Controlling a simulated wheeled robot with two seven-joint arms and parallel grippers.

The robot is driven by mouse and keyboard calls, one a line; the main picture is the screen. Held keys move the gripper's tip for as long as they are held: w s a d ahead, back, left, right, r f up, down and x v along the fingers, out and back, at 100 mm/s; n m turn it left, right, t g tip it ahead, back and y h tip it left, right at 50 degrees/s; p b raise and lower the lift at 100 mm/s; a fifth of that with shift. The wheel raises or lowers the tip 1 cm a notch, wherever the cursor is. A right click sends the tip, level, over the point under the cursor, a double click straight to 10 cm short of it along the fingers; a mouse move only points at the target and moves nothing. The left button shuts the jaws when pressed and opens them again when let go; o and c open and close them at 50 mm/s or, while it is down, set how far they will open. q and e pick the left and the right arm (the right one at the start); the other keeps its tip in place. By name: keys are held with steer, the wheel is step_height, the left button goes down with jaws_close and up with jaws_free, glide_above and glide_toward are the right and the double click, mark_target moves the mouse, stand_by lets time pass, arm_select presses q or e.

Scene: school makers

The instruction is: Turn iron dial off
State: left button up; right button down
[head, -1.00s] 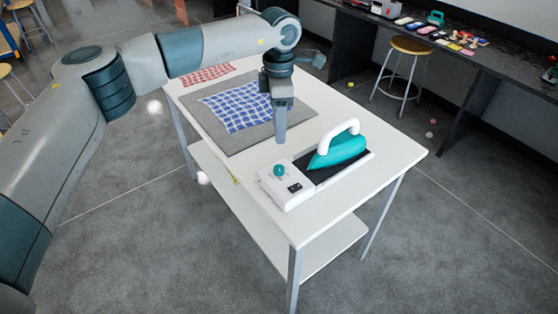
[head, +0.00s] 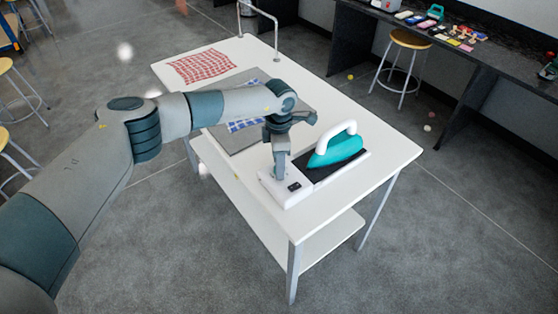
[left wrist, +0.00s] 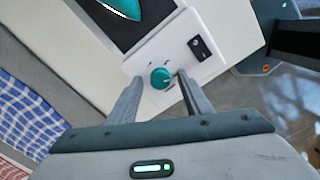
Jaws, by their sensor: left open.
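The teal iron (head: 336,149) with its white handle rests on the dark plate of its white base (head: 294,195) on the table. In the left wrist view the teal dial (left wrist: 160,78) sits on the base's white panel, beside a black switch (left wrist: 201,47). My left gripper (left wrist: 154,88) is open, with its two fingers on either side of the dial; I cannot tell whether either finger touches it. In the head view my left gripper (head: 280,178) points down over the base and hides the dial. My right gripper is not in view.
The white table (head: 352,184) also holds a grey mat (head: 243,141) with a blue checked cloth (head: 246,125), and a red checked cloth (head: 203,66). A stool (head: 402,70) and a dark bench (head: 470,60) stand beyond it.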

arm_select(q)
steer(key=c, duration=1.1)
steer(key=shift+o, duration=0.2)
